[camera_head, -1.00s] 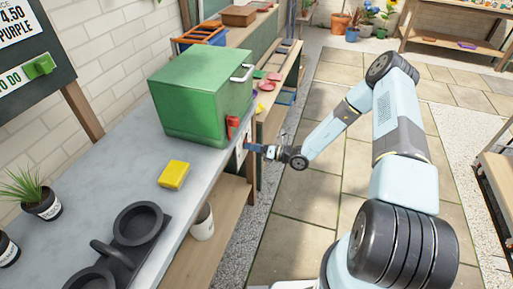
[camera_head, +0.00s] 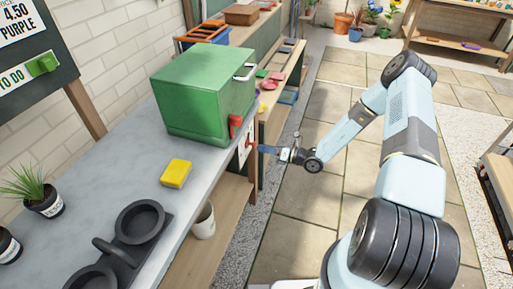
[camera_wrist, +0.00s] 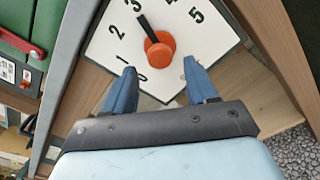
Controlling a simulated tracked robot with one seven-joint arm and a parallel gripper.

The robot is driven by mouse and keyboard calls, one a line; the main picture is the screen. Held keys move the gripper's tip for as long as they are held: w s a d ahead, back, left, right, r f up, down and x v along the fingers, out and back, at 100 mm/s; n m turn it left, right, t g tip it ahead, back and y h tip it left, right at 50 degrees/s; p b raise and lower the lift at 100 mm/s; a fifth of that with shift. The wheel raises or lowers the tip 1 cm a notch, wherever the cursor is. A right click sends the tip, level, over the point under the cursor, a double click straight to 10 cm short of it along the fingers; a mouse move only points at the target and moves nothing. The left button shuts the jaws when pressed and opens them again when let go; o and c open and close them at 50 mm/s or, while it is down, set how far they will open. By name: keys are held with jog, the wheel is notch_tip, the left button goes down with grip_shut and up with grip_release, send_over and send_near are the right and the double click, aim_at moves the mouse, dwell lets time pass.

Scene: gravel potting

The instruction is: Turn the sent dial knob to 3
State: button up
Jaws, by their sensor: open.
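The orange dial knob (camera_wrist: 160,48) sits on a white dial plate (camera_wrist: 200,40) with black numbers. Its black pointer aims up and left, close to the 3. The plate (camera_head: 243,153) also shows in the head view, on the bench front below the green box. My gripper (camera_wrist: 163,82) is open, its two blue fingers apart with nothing between them. In the wrist view the fingertips appear below the knob and clear of it. In the head view my gripper (camera_head: 265,149) is just right of the plate.
The green box (camera_head: 205,95) with a red handle (camera_head: 235,124) stands on the grey bench top (camera_head: 120,150) above the dial. A yellow sponge-like block (camera_head: 176,173) lies nearby. The paved floor (camera_head: 300,215) right of the bench is open.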

jog(key=v, duration=0.9)
jog(key=shift+s, duration=0.1)
jog(key=shift+a, duration=0.1)
jog(key=s+d+r+n+g+h, duration=0.1)
jog(key=s+r+n+g+h, duration=0.35)
jog(key=r+n, duration=0.75)
jog(key=s+d+r+n+g+h, duration=0.1)
jog(key=s+r+n+g+h, duration=0.5)
jog(key=r, duration=1.1)
jog(key=s+d+r+n+t+h, duration=0.3)
jog(key=s+d+r+n+t, duration=0.1)
jog(key=s+r, duration=0.5)
jog(key=s+d+r+n+t+h, duration=0.3)
jog(key=s+r+n+t, duration=0.3)
jog(key=r, duration=0.6)
jog(key=shift+s+d+r+n, duration=0.2)
jog(key=shift+s+d+n, duration=0.65)
jog(key=shift+s, duration=0.85)
jog(key=shift+a+h, duration=0.15)
jog(key=shift+h, duration=0.1)
